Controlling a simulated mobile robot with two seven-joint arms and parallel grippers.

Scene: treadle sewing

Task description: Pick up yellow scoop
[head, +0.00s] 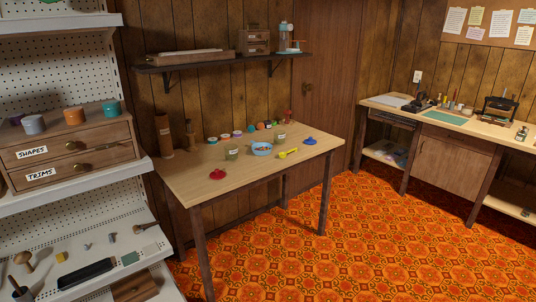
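The yellow scoop (288,153) lies on the wooden table (196,183) in the head view, right of the middle of the tabletop. It sits just right of a light blue bowl (262,149) that holds small reddish pieces. A gap shows between the scoop and the table's front edge. Neither of my grippers is in view.
A red lid-like object (217,174) and a blue one (310,141) lie on the table. Small jars (231,154) and coloured items line its back. White shelving with a drawer box (70,155) stands left. Patterned floor (390,245) is clear in front.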

